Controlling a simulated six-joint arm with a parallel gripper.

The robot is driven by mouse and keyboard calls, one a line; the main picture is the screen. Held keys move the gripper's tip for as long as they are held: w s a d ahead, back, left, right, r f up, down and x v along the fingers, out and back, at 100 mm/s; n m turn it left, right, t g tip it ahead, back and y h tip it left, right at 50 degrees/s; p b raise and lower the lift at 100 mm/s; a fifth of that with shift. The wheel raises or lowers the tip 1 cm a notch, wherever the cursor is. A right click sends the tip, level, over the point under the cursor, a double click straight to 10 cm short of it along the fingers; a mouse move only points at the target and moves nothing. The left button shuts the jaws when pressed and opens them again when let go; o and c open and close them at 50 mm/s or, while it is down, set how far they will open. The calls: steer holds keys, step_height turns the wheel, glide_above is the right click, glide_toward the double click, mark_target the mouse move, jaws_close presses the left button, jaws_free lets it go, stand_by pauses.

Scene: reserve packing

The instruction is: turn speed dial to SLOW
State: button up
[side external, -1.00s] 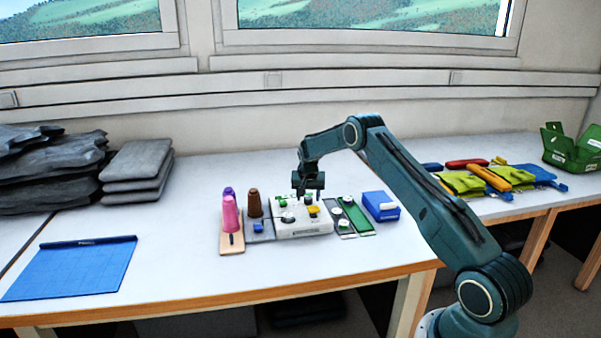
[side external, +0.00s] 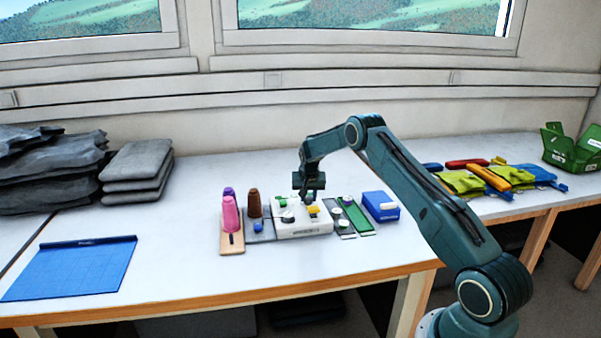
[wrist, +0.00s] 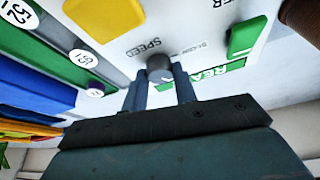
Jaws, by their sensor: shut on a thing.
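The white control box (side external: 302,231) stands on the table below my gripper (side external: 308,198). In the wrist view, the small dark grey speed dial (wrist: 159,66) sits on the box's white face beside the printed word SPEED. My gripper (wrist: 160,83) is shut on the dial, with one finger on each side of it. In the side view the dial is hidden by my gripper.
On the box are a yellow button (wrist: 105,14) and a green switch (wrist: 246,36). Pink (side external: 231,214) and brown (side external: 254,203) cones stand left; a green strip (side external: 357,216) and blue box (side external: 381,206) lie right.

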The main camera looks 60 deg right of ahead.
steer(key=n+y, duration=0.1)
steer(key=n, duration=0.1)
steer(key=n+t, duration=0.1)
steer(key=n, duration=0.2)
steer(key=shift+s+d+n+t+y, duration=0.1)
steer(key=shift+d+n+t+y, duration=0.1)
steer(key=shift+n+t+y, duration=0.15)
steer(key=n+y, duration=0.1)
steer(key=n, duration=0.1)
steer(key=n+y, duration=0.1)
steer(key=n, duration=0.2)
steer(key=shift+d+n+t, duration=0.1)
steer(key=shift+n+t, duration=0.15)
steer(key=shift+n, duration=0.1)
steer(key=shift+r, duration=0.1)
steer(key=o, duration=1)
